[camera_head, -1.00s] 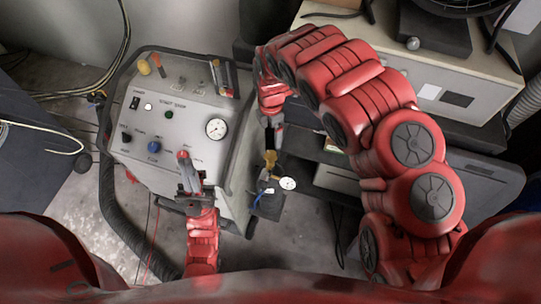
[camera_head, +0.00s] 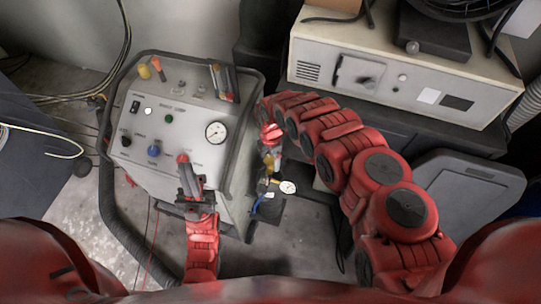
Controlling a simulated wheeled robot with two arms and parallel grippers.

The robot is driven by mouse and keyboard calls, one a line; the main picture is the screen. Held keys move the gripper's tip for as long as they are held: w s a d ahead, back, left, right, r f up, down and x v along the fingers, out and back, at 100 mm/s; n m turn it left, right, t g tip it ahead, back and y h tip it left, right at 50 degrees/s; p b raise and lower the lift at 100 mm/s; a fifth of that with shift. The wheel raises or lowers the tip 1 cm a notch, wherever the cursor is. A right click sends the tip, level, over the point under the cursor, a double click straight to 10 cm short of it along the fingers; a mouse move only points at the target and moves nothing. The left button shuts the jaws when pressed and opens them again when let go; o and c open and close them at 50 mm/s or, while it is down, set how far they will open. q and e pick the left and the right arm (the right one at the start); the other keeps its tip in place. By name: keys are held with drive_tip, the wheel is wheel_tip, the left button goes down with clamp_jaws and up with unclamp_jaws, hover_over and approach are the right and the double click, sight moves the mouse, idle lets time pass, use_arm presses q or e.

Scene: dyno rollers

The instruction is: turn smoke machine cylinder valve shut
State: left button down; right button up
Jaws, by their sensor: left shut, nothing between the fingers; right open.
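The smoke machine (camera_head: 180,118) is a pale box with a sloping control panel, left of centre. Beside its right side is a small brass valve (camera_head: 268,163) with a white round gauge (camera_head: 288,187) and a blue fitting below it. My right gripper (camera_head: 267,156) points down at the valve's top and is open. It partly hides the brass, and I cannot tell whether the fingers touch it. The cylinder under the valve is not clearly visible. My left gripper (camera_head: 184,165) is shut and empty, in front of the panel's lower part.
A dark hose (camera_head: 110,215) curves around the machine's left side. A beige cabinet (camera_head: 400,80) stands at the back right, with a dark grey case (camera_head: 475,180) below it. Cables lie at the far left. Some bare concrete floor (camera_head: 300,235) shows below the valve.

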drive_tip(key=c, duration=1.4)
drive_tip(key=shift+o, duration=0.2)
drive_tip(key=shift+m, duration=0.3)
drive_tip(key=m+b, duration=0.1)
drive_tip(key=m, duration=0.2)
drive_tip(key=shift+w+m+b, duration=0.1)
drive_tip(key=shift+m+b, duration=0.2)
drive_tip(key=shift+b, duration=0.1)
drive_tip(key=shift+f+m+b, duration=0.1)
drive_tip(key=shift+m+b, duration=0.3)
drive_tip(key=shift+m, duration=0.8)
drive_tip(key=shift+m+b, duration=0.35)
drive_tip(key=shift+m, duration=0.85)
